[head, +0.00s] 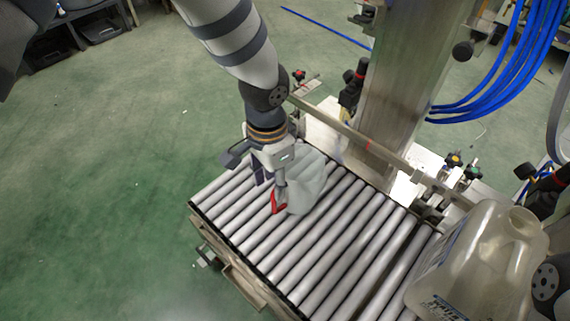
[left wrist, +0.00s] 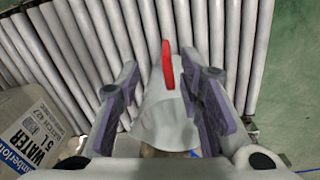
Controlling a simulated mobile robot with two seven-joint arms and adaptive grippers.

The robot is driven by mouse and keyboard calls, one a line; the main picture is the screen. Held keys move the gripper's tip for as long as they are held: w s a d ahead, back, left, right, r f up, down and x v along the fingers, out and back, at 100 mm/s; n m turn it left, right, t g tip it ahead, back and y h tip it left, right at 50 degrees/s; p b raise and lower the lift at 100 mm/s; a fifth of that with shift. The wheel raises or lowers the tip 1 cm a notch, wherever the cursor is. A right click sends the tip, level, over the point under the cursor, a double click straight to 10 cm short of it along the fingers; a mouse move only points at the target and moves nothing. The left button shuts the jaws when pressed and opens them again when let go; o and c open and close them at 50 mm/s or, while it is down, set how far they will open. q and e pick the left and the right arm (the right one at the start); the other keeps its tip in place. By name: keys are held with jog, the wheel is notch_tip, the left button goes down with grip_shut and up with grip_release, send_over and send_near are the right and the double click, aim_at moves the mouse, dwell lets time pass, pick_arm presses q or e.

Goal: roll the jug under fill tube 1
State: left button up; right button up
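A pale, cloudy container (head: 312,180) with a red part (head: 278,203) lies on the roller conveyor (head: 330,245). My left gripper (head: 273,172) is over its left side, pointing down. In the left wrist view the fingers (left wrist: 160,108) are spread apart, with the whitish body (left wrist: 165,128) and red disc (left wrist: 167,65) between and below them; contact cannot be told. A translucent jug (head: 475,265) with an open neck stands at the lower right; its label reading WATER 5 L shows in the left wrist view (left wrist: 30,135). My right gripper is not in view. Fill tube 1 cannot be identified.
A steel column (head: 405,95) rises behind the conveyor, with a rail and clamps (head: 400,165) along the far side. Blue hoses (head: 505,70) hang at the upper right. Bare rollers lie between the container and the jug. Green floor (head: 110,200) is open at the left.

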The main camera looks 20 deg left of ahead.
aim_at(275, 210)
pick_arm(q)
jog(key=shift+w+r, duration=0.25)
jog(key=shift+w, duration=0.35)
notch_tip(275, 210, down, 12)
jog(key=b, duration=0.3)
jog(key=shift+s+a+r, duration=0.1)
jog(key=shift+s+r, duration=0.05)
grip_shut()
grip_release()
jog(key=shift+r, duration=0.1)
